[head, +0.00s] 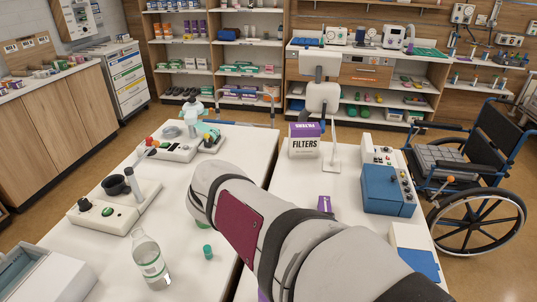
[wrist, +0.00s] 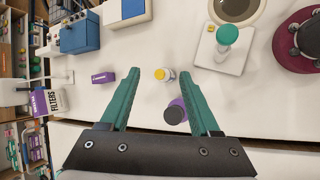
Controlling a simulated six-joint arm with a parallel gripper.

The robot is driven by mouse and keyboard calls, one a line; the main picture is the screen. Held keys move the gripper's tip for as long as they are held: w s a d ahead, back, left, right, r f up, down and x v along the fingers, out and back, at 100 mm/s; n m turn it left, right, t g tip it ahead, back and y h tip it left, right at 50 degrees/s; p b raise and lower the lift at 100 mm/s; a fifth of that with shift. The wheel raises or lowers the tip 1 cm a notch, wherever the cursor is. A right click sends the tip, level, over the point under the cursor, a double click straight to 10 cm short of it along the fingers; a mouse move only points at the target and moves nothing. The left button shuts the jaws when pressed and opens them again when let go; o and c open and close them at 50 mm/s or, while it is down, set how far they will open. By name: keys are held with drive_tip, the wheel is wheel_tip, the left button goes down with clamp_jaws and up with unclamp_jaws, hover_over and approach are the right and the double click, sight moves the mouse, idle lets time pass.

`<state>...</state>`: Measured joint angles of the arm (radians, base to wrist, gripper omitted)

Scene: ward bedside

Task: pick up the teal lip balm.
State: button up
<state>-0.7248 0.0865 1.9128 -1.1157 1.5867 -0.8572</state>
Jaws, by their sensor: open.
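A small teal cylinder (head: 208,252), which looks like the teal lip balm, stands upright on the left white table in the head view. It is right of a clear bottle and near the table's inner edge. I cannot make it out in the wrist view. My gripper (wrist: 162,74) is open in the wrist view, its teal fingers spread over the right table. Nothing is held. A white bottle with a yellow cap (wrist: 165,74) and a purple bottle with a dark cap (wrist: 175,113) show between the fingers, below. In the head view my arm hides the gripper.
A clear bottle (head: 150,261) stands beside the teal cylinder. A control box with a black cup (head: 114,185) lies farther left. The FILTERS box (head: 304,140) and a blue device (head: 388,190) stand on the right table. A gap separates the tables.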

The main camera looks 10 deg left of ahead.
drive_tip(key=a+f+n+t+y, duration=0.15)
drive_tip(key=a+n+t, duration=0.35)
drive_tip(key=a+n, duration=0.75)
drive_tip(key=a+f+n+t+y, duration=0.15)
drive_tip(key=a+n+t, duration=0.45)
drive_tip(key=a, duration=1.2)
drive_tip(key=g, duration=0.1)
approach(215, 250)
drive_tip(key=shift+y, duration=0.3)
drive_tip(key=s+r, duration=0.1)
drive_tip(key=r, duration=0.1)
drive_tip(key=s+r, duration=0.4)
drive_tip(key=shift+a, duration=0.4)
drive_tip(key=x, duration=1.5)
drive_tip(key=shift+w+d+f, duration=0.1)
drive_tip(key=shift+w+f, duration=0.1)
drive_tip(key=shift+f, duration=0.35)
clamp_jaws()
